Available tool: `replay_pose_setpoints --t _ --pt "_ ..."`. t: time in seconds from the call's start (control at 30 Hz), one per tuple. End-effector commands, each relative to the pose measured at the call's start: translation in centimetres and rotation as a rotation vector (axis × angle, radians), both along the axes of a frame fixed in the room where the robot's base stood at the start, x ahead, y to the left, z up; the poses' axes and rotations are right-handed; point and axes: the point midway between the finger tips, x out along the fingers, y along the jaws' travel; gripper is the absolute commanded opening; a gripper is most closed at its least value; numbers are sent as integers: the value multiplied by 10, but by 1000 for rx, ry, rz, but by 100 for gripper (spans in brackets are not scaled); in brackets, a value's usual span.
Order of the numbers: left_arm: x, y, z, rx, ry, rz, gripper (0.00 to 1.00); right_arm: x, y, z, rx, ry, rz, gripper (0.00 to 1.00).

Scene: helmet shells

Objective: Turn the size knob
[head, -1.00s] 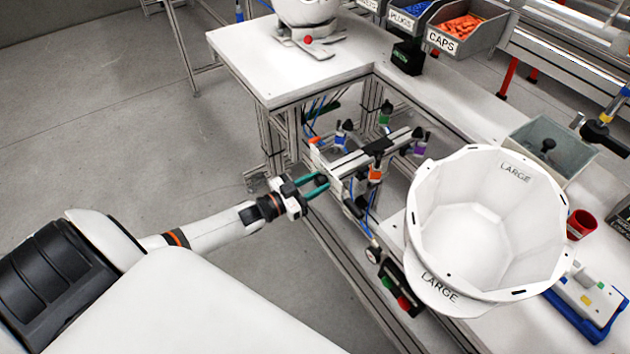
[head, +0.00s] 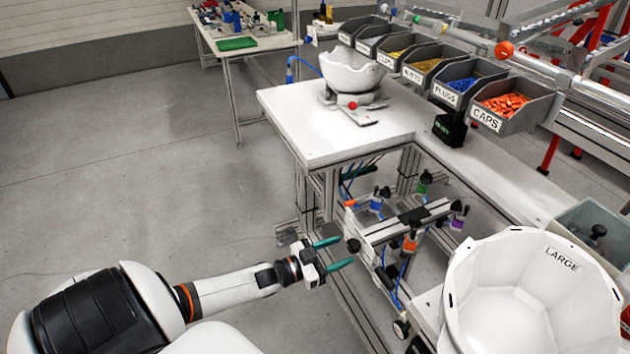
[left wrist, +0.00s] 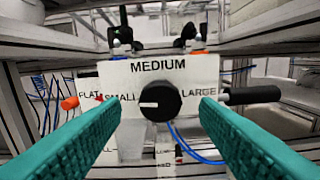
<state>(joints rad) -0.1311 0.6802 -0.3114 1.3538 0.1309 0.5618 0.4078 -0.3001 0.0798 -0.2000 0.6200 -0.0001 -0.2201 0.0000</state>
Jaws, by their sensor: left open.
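The size knob (left wrist: 160,101) is a round black knob on a white plate (left wrist: 142,74) marked FLAT, SMALL, MEDIUM and LARGE. Its white mark lies on its left side, toward SMALL. In the head view the knob (head: 353,246) is a small dark shape on the side of the fixture under the bench. My left gripper (head: 346,251) has teal fingers and faces the knob. It is open, with one finger on each side of the knob in the left wrist view and a gap to both. My right gripper is not in view.
A large white shell (head: 500,320) marked LARGE stands at the lower right. The fixture (head: 405,222) carries several coloured knobs. A white bench (head: 330,135) holds another shell (head: 350,72), with parts bins (head: 510,125) behind. The floor at left is clear.

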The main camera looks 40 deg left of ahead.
Motion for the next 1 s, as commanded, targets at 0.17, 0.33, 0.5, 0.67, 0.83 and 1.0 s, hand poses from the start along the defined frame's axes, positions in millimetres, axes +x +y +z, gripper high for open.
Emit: replay_pose_setpoints --t 0.17,0.33,0.5,0.67,0.83,1.0 --pt "-38 15 -3 1 5 -1 55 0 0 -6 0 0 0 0" --pt "-65 26 -2 0 5 -1 55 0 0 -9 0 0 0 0" --pt "-79 33 -1 0 2 -1 55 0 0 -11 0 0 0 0" --pt "-83 34 0 0 0 -1 55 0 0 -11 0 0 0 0" --pt "-82 34 0 -1 0 0 55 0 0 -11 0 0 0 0" --pt "-82 34 0 -1 0 0 55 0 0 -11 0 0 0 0"
